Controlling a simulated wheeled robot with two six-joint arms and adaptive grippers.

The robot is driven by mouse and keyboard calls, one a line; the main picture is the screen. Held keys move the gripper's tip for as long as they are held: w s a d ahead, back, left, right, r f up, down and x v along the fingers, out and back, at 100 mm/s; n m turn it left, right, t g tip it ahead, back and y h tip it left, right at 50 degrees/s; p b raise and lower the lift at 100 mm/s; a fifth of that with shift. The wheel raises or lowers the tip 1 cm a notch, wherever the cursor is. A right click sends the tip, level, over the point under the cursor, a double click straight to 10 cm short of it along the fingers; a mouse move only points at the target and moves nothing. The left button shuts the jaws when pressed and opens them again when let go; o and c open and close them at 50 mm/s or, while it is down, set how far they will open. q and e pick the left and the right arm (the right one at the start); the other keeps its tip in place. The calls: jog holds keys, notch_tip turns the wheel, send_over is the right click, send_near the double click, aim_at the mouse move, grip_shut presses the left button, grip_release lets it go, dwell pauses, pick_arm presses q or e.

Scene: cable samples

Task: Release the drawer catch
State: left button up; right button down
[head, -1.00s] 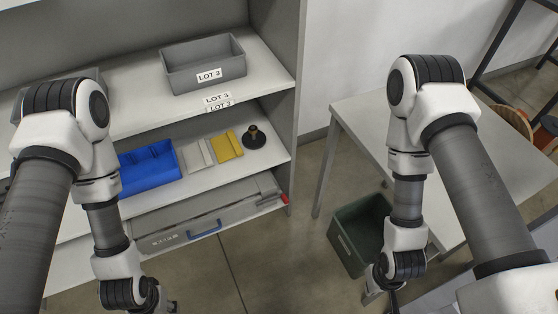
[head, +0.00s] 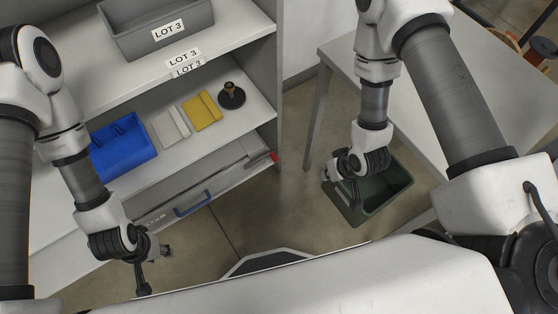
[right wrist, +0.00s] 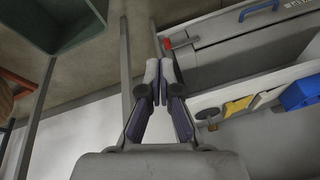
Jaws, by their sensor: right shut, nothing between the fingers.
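The closed grey drawer (head: 205,190) with a blue handle (head: 192,203) sits at the bottom of the shelf unit. The red catch (head: 273,157) is at its right end, beside the shelf's side panel. In the right wrist view the red catch (right wrist: 167,43) shows just beyond my fingertips; I cannot tell that they touch it, and in the head view they are apart. My right gripper (right wrist: 158,68) is shut and empty; in the head view the right gripper (head: 340,185) hangs over the bin's left side. My left gripper (head: 156,270) is open and empty, in front of the drawer.
The middle shelf holds a blue tray (head: 122,150), yellow (head: 203,112) and beige pieces (head: 170,128), and a black-based post (head: 231,97). A grey LOT 3 bin (head: 155,30) is above. Floor before the drawer is clear.

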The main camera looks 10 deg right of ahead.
pick_arm(q)
notch_tip(320, 180, down, 29)
jog(key=b, duration=2.4)
jog(key=shift+b, duration=0.35)
pick_arm(e)
jog(key=w+a+f+n+t+y, duration=0.1)
jog(key=w+f+t, duration=0.1)
jog(key=w+f, duration=0.7)
jog(key=w+a+f+n+t+y, duration=0.1)
jog(key=w+a+f+t, duration=0.1)
jog(key=w+f, duration=0.7)
notch_tip(320, 180, down, 2)
jog(key=shift+a+f+n+t+y, duration=0.1)
jog(key=shift+a+n+t+y, duration=0.2)
jog(key=shift+y, duration=0.1)
pick_arm(q)
jog(key=shift+f, duration=0.2)
